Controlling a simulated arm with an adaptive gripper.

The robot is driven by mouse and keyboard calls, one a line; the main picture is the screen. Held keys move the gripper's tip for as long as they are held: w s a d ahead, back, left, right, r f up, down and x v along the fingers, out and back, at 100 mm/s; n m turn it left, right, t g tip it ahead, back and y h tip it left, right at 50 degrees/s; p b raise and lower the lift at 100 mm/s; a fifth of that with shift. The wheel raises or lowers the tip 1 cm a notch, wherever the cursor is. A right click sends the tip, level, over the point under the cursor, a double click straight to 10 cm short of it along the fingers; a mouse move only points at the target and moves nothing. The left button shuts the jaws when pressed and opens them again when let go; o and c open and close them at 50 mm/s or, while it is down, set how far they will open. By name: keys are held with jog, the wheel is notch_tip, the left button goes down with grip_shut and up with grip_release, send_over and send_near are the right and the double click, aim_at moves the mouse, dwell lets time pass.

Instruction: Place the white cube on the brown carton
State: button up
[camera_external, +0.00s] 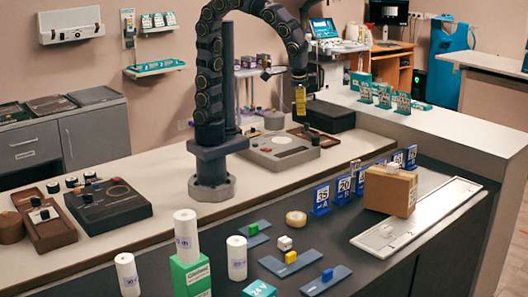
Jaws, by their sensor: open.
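The brown carton (389,192) stands on the dark counter at the right, partly over the white tray. A small whitish block (393,168) shows on its top; it is too small to tell exactly what it is. A white cube (285,243) sits on the dark counter among the coloured blocks, just behind the yellow block (290,257). My gripper (300,104) hangs pointing down over the far light counter, well above and behind the carton and cube. It is open, and nothing shows between its fingers.
Green (253,229) and blue (327,275) blocks rest on flat blue-grey plates. A tape roll (296,218) and blue number signs (344,188) stand behind. White rolls (237,257) and a green box (190,279) stand at front left. The white tray (448,205) lies right of the carton.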

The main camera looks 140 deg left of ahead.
jog(key=s+d+f+m+h, duration=0.1)
jog(key=s+d+m, duration=0.3)
jog(key=s+d, duration=0.2)
jog(key=s+d+f+m+g+h, duration=0.1)
jog(key=s+d+m, duration=0.3)
jog(key=s, duration=0.7)
jog(key=shift+s+d+m, duration=0.25)
jog(key=shift+d+m, duration=0.05)
jog(key=shift+d, duration=0.65)
